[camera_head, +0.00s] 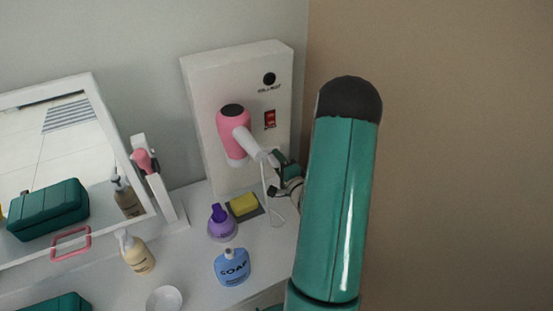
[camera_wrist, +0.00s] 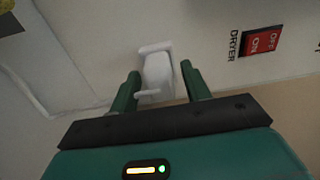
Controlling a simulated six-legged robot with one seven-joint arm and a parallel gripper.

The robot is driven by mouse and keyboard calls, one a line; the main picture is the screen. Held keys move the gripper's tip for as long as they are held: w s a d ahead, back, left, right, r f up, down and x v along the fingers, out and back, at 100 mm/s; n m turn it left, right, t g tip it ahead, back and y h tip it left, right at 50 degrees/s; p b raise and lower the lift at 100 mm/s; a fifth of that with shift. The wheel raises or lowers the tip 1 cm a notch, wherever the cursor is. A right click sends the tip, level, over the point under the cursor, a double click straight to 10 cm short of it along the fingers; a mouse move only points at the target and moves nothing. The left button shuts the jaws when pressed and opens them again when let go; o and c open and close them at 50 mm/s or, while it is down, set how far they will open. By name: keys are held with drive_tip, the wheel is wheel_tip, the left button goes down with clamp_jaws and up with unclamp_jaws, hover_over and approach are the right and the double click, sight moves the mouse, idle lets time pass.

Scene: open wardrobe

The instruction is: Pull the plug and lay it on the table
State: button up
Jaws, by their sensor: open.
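The white plug (camera_wrist: 157,72) sits against the pale panel in the wrist view, between the two green fingers of my gripper (camera_wrist: 160,76). The fingers are open, one on each side of it, and I see no firm grip on it. In the head view my gripper (camera_head: 283,172) is beside the lower right of the white wall box (camera_head: 206,95), partly behind my green arm. The plug cannot be made out there. A white cord (camera_head: 266,188) hangs below the pink hair dryer (camera_head: 234,140). The white table (camera_head: 195,255) lies below.
A red switch (camera_wrist: 264,42) marked DRYER is right of the plug. On the table are a yellow sponge (camera_head: 243,204), a purple bottle (camera_head: 221,224), a blue soap bottle (camera_head: 232,268), a beige pump bottle (camera_head: 137,253) and a white bowl (camera_head: 164,299). A mirror (camera_head: 75,165) stands left.

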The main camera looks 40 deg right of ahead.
clamp_jaws()
drive_tip(key=c, duration=0.7)
unclamp_jaws()
clamp_jaws()
drive_tip(key=shift+v, duration=1.35)
drive_tip(key=v, duration=0.3)
drive_tip(key=shift+s+a, duration=0.2)
drive_tip(key=shift+s, duration=0.15)
idle(0.4)
